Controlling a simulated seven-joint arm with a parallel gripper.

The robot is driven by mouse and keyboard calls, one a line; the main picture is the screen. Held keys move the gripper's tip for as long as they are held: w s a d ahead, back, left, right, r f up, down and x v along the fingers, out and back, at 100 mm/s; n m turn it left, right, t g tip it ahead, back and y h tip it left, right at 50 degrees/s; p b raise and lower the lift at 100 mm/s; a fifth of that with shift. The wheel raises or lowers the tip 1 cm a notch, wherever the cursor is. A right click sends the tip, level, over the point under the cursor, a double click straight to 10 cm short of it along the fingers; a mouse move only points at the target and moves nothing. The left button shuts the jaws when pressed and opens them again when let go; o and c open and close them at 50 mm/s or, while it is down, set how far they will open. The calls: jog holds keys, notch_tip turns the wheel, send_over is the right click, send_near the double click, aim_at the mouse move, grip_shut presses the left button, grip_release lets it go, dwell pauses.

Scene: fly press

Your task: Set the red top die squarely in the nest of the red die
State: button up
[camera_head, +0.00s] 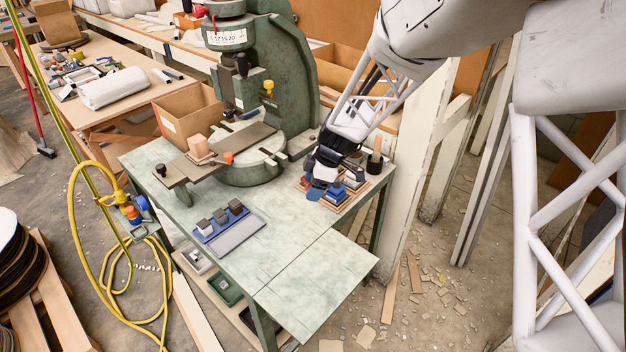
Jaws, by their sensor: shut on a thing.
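My gripper (316,190) is low over a group of small dies at the right of the green bench, close to the press. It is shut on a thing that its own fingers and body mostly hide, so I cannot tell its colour. A blue stepped die (337,192) stands just right of the fingertips on a reddish-brown rimmed base. A bit of reddish edge (301,183) shows left of the gripper. I cannot make out the red top die or the nest of the red die for certain.
The green fly press (262,172) stands behind left, with a wooden block (198,146) on its slide. A blue rack (213,227) with several dark grey blocks lies front left. A dark upright piece (375,163) stands at the right. The front bench top (318,283) is clear.

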jog(key=d, duration=0.1)
jog(key=s+d+f, duration=0.1)
jog(key=d, duration=0.1)
jog(key=shift+s+f, duration=0.15)
jog(key=shift+f, duration=0.15)
jog(key=shift+w+a+f, duration=0.25)
jog(key=shift+w+a, duration=0.25)
jog(key=shift+w, duration=2.15)
jog(key=shift+w+a+f, duration=0.25)
jog(key=shift+w+a, duration=0.25)
jog(key=shift+w, duration=2.1)
jog(key=shift+w+a+f, duration=0.25)
jog(key=shift+w+a, duration=0.25)
jog(key=shift+w, duration=2.15)
jog(key=shift+f, duration=1.75)
jog(key=shift+f, duration=0.3)
